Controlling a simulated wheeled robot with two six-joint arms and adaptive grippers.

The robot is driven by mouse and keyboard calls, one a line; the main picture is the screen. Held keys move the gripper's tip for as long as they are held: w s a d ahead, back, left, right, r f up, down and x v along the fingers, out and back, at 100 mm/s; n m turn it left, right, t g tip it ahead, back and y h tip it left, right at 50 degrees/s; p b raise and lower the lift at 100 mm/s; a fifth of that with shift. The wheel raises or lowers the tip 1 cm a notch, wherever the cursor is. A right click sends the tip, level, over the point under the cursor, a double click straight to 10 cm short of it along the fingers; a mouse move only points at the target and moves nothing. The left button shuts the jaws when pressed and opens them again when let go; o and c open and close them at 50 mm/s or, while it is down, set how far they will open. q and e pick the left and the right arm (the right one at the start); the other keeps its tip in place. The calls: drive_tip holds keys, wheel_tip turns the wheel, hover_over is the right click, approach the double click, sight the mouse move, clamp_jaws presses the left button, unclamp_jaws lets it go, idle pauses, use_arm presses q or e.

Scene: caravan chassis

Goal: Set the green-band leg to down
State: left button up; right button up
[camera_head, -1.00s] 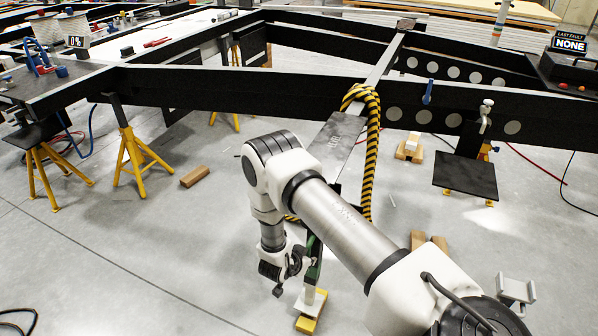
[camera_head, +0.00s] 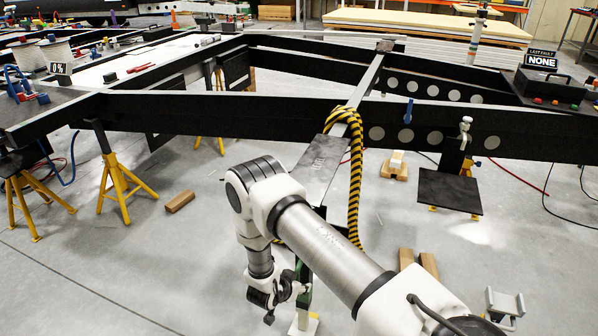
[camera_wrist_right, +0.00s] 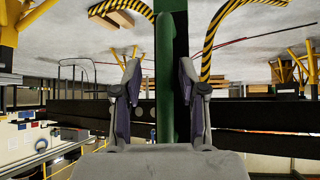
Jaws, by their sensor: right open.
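The green-band leg stands under the drawbar end of the chassis, mostly hidden behind my right arm. Its dark green upright (camera_head: 303,290) shows beside my right gripper (camera_head: 281,290), with a pale foot (camera_head: 303,325) at the bottom. In the right wrist view, my right gripper (camera_wrist_right: 160,80) is open. Its two fingers stand on either side of the green upright (camera_wrist_right: 166,45), with visible gaps. A lighter green bar runs along the upright between the fingers. I cannot tell whether the foot touches the floor block. My left gripper is out of view.
A black-and-yellow rope (camera_head: 356,185) hangs over the drawbar close to my right arm. The long black beam (camera_head: 230,115) crosses behind. A sign (camera_head: 541,60) reads "LAST FAULT NONE".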

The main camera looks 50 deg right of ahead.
drive_tip(key=v, duration=1.1)
drive_tip(key=shift+a+r, duration=0.25)
drive_tip(key=shift+s, duration=0.15)
